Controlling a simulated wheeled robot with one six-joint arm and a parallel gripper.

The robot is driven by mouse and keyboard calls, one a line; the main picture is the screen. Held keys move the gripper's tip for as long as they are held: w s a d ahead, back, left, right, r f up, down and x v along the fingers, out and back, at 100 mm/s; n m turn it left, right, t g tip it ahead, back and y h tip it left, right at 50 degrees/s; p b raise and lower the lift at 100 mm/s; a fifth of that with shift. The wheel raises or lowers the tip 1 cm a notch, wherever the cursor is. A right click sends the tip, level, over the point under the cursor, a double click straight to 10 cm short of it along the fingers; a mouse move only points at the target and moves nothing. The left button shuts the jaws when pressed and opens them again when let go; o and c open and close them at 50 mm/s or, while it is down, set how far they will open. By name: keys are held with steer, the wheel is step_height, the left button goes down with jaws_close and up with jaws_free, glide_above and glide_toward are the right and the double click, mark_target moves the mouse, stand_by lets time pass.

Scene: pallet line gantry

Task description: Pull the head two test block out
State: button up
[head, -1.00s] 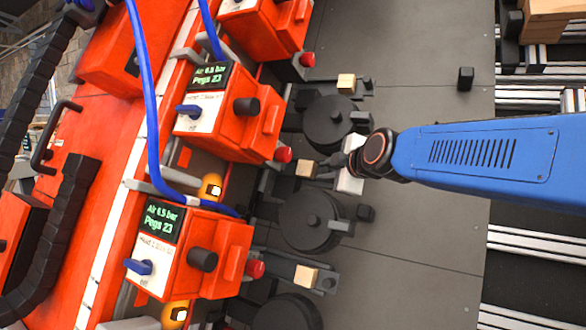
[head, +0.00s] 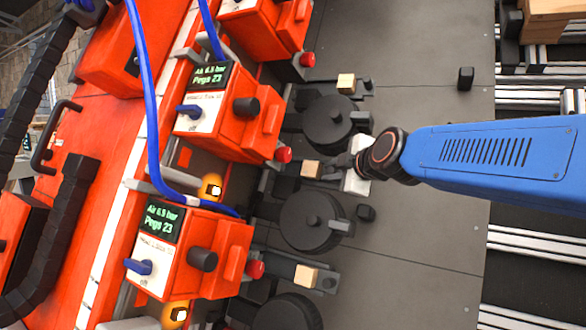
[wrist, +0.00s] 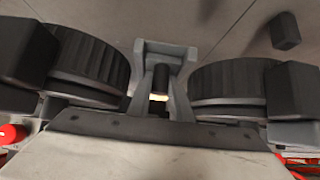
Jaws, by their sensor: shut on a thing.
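The test block between the two middle dark drums is a small tan wooden block (head: 311,169) in a dark slide, with a dark knob on its right side. My gripper (head: 338,167) reaches in from the right and is shut on this knob. In the wrist view the dark knob (wrist: 161,78) stands between my gripper's fingers (wrist: 161,92), with a sliver of pale wood (wrist: 158,97) below it. The fingers hide most of the knob in the head view.
Dark drums (head: 329,122) (head: 311,221) stand close on both sides of my gripper. Other tan blocks (head: 346,83) (head: 305,276) sit in similar slides. Red head boxes (head: 229,113) with displays and a blue hose (head: 151,110) are on the left. The grey plate (head: 430,92) has free room.

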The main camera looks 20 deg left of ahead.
steer(key=d, duration=0.5)
steer(key=shift+w+d+f, duration=0.1)
steer(key=shift+d+f, duration=0.15)
steer(key=shift+f, duration=0.05)
stand_by(0.6)
steer(key=shift+d, duration=0.1)
stand_by(0.3)
steer(key=o, duration=0.7)
steer(key=shift+d+f, duration=0.1)
steer(key=shift+r+v, duration=0.15)
steer(key=shift+v, duration=2.15)
steer(key=shift+r+v, duration=0.1)
steer(key=shift+v, duration=2.15)
